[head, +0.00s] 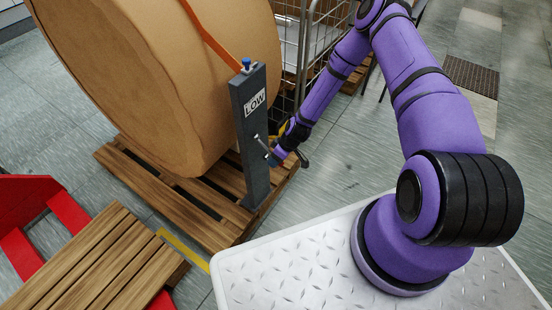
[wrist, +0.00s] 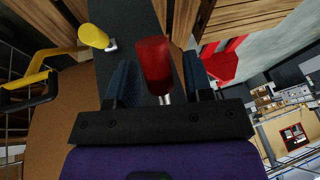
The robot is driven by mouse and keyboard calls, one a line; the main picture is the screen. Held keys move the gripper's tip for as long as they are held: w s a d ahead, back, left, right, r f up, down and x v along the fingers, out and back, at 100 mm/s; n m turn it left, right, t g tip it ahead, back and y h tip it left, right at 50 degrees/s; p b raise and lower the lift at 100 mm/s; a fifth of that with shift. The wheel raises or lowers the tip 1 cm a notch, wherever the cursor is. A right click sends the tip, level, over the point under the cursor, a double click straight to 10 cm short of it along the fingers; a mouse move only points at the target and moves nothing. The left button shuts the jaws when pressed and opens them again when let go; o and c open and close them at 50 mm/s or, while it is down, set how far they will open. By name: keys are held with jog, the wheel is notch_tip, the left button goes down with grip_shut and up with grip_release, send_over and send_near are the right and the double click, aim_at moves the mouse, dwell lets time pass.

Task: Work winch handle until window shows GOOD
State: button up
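A dark grey post (head: 252,170) stands at the edge of the pallet, with a window (head: 255,102) that reads LOW. An orange strap (head: 212,36) runs from its top over a big brown roll. The winch handle shows in the wrist view as a red grip (wrist: 153,62) on a metal pin. My gripper (head: 272,155) is at the post's right side, below the window. In the wrist view my gripper (wrist: 160,82) has its dark fingers apart on either side of the red grip, with a gap on the right. The handle is mostly hidden in the head view.
A yellow knob (wrist: 93,36) sits on the post beside the red grip. The brown roll (head: 165,80) rests on a wooden pallet (head: 190,210). A wire cage (head: 318,40) stands behind. A red-framed wooden platform (head: 85,265) is at lower left.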

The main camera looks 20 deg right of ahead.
grip_shut()
jog(key=shift+r, duration=0.1)
jog(key=r+g+h, duration=0.1)
jog(key=s+r+g+h, duration=0.1)
jog(key=r, duration=0.1)
jog(key=d+r+g, duration=0.1)
jog(key=shift+s+r+g+h, duration=0.15)
jog(key=shift+r+g+h, duration=0.05)
jog(key=shift+g+h, duration=0.2)
notch_tip(320, 180, up, 3)
jog(key=shift+d+f+m+g+h, duration=0.1)
jog(key=shift+m+g+h, duration=0.4)
jog(key=shift+g+h, duration=0.5)
jog(key=shift+r+g+h, duration=0.3)
jog(key=shift+r+g, duration=0.4)
jog(key=shift+g, duration=0.1)
jog(key=shift+o, duration=0.8)
grip_release()
